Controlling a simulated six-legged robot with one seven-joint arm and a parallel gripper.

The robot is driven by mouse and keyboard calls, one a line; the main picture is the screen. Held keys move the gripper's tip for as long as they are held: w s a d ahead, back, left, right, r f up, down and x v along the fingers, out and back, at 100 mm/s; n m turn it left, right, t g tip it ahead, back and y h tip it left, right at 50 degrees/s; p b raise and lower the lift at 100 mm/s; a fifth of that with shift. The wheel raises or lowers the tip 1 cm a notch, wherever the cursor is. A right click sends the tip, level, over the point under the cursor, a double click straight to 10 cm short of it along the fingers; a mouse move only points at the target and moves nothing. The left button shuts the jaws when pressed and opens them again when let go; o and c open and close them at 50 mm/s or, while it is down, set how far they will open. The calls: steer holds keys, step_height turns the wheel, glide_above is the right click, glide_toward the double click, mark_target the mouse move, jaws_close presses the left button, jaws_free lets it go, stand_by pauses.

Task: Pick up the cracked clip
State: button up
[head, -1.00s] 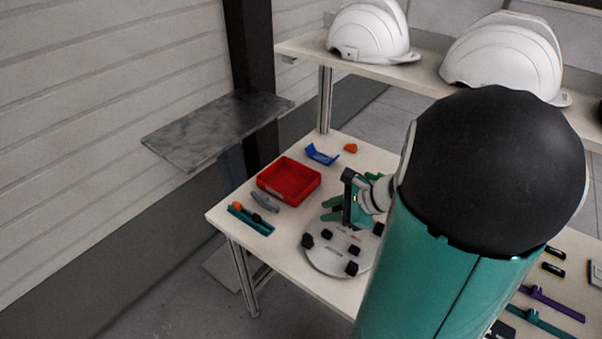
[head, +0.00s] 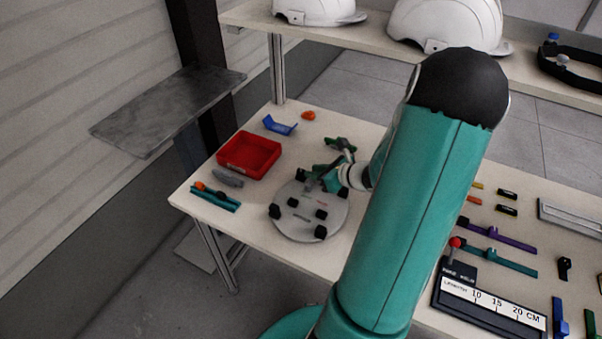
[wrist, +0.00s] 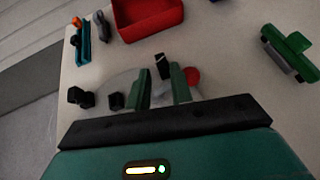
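Several small black clips stand on a round grey plate (head: 290,228) on the table. One black clip with a pale line across it (wrist: 163,66) shows in the wrist view, just beyond and between my fingertips; the line may be a crack. I cannot clearly match it to one clip in the head view. My gripper (wrist: 160,78) has two green fingers standing apart, with nothing visibly held between them. In the head view my gripper (head: 325,178) is over the far part of the plate, partly hidden by my wrist. Other black clips (wrist: 82,97) sit to the left in the wrist view.
A red bin (head: 249,155), a grey part (head: 228,178) and a teal tray (head: 216,199) are left of the plate. A green fixture (wrist: 288,52) lies beyond it. White helmets (head: 445,25) stand on the shelf behind. Straps and a ruler board (head: 490,300) lie right.

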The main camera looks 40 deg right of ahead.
mark_target(301, 171)
steer(key=x, duration=0.5)
steer(key=shift+w+f, duration=0.1)
steer(key=shift+c, duration=0.4)
jaws_close()
